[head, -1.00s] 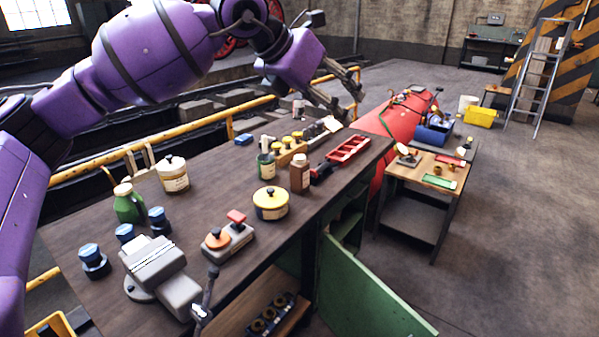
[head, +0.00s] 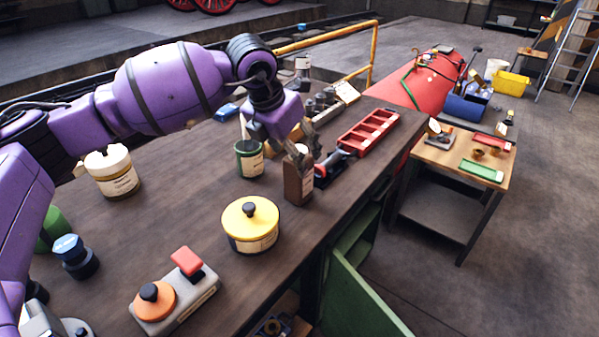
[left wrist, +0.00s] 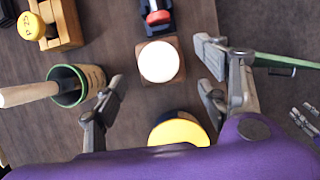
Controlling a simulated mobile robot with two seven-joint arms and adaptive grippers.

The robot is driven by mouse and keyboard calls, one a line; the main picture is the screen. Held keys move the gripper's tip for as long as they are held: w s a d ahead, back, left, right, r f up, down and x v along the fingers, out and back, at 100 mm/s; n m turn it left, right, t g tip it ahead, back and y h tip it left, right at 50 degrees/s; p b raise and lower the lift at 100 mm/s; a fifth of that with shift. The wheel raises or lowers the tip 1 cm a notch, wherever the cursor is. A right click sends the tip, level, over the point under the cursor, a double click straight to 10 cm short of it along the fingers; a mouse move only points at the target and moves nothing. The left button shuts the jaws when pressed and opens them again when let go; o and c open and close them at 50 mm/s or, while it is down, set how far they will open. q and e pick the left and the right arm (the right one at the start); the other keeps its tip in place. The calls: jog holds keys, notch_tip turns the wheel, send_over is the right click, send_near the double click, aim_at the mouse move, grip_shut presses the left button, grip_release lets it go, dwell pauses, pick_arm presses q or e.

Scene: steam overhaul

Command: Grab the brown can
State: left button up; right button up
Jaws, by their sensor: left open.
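The brown can (head: 298,184) stands upright on the dark workbench, with a pale label on its side. In the left wrist view, its round white top (left wrist: 160,61) and square brown shoulders show from above. My left gripper (head: 300,150) is open at the can's upper part. In the left wrist view, the fingers of my left gripper (left wrist: 160,80) are spread to either side of the can, with visible gaps. Grey finger-like parts at the right edge of that view look like my right gripper (left wrist: 306,120); their opening is unclear.
A green tin (head: 249,160) with a handle standing in it is close left of the can. A yellow-lidded pot (head: 250,225) is in front. A red tray (head: 369,131) and a dark red-marked tool (head: 330,168) lie behind. The workbench's (head: 205,210) right edge is near.

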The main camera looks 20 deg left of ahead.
pick_arm(q)
jog(key=shift+w+d+f, duration=0.1)
jog(key=shift+d+f, duration=0.1)
jog(key=shift+f, duration=0.55)
jog(key=shift+w+f, duration=0.15)
jog(key=shift+f, duration=0.2)
jog(key=x, duration=0.3)
jog(key=shift+d+f+p, duration=0.1)
jog(key=shift+f+p, duration=0.25)
jog(key=shift+w+f, duration=0.25)
jog(key=shift+f, duration=0.15)
jog(key=shift+r, duration=0.1)
jog(key=c, duration=1.6)
pick_arm(e)
jog(key=shift+s+d, duration=0.15)
jog(key=shift+s, duration=0.6)
